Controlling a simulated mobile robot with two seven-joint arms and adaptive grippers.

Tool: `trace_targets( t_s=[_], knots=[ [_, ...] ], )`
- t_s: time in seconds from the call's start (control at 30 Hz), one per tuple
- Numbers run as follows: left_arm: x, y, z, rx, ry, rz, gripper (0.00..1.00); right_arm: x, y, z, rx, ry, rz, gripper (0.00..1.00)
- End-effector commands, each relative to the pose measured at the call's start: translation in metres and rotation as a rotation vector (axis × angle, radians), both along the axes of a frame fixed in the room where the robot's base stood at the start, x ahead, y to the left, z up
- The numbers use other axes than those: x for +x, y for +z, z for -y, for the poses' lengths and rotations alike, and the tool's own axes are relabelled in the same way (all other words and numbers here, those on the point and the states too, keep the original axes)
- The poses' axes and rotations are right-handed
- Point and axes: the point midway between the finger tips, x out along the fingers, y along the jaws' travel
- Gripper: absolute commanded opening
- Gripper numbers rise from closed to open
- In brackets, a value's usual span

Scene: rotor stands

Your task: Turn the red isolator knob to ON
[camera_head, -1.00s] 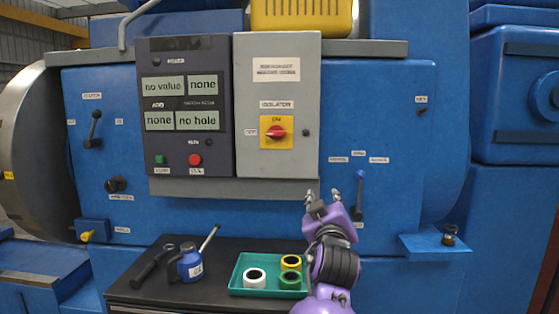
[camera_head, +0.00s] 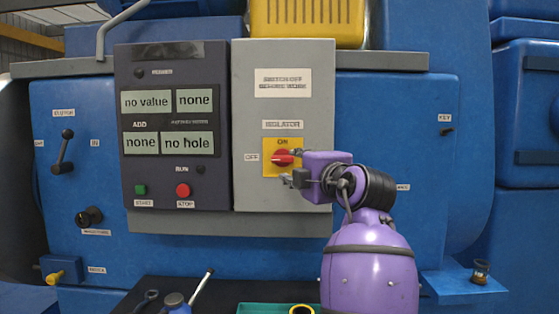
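The red isolator knob (camera_head: 283,158) sits on a yellow plate (camera_head: 270,144) on the grey cabinet door. My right gripper is not in view.
A dark panel (camera_head: 130,100) with displays, a green button (camera_head: 140,190) and a red button (camera_head: 183,190) is left of the cabinet (camera_head: 300,115). A black-handled lever (camera_head: 63,150) is at far left. A green tray (camera_head: 255,309) is at the bottom, partly cut off.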

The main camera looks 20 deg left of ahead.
Motion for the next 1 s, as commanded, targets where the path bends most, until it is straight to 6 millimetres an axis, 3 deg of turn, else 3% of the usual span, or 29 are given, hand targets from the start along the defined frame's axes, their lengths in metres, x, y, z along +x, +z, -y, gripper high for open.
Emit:
trace_targets(
  t_s=[0.23, 0.53, 0.9, 1.0],
  knots=[
    [0.02, 0.004, -0.019, 0.001, 0.003, 0.002, 0.33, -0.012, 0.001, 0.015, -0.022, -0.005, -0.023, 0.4],
    [0.054, 0.003, -0.044, 0.003, 0.001, 0.001, 0.33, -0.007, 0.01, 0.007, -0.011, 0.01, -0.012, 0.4],
    [0.061, -0.001, -0.049, 0.001, 0.0, -0.001, 0.33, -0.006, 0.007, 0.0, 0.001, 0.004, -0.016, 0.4],
    [0.061, -0.001, -0.048, 0.001, 0.0, -0.001, 0.21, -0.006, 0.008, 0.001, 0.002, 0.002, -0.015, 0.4]
  ],
)
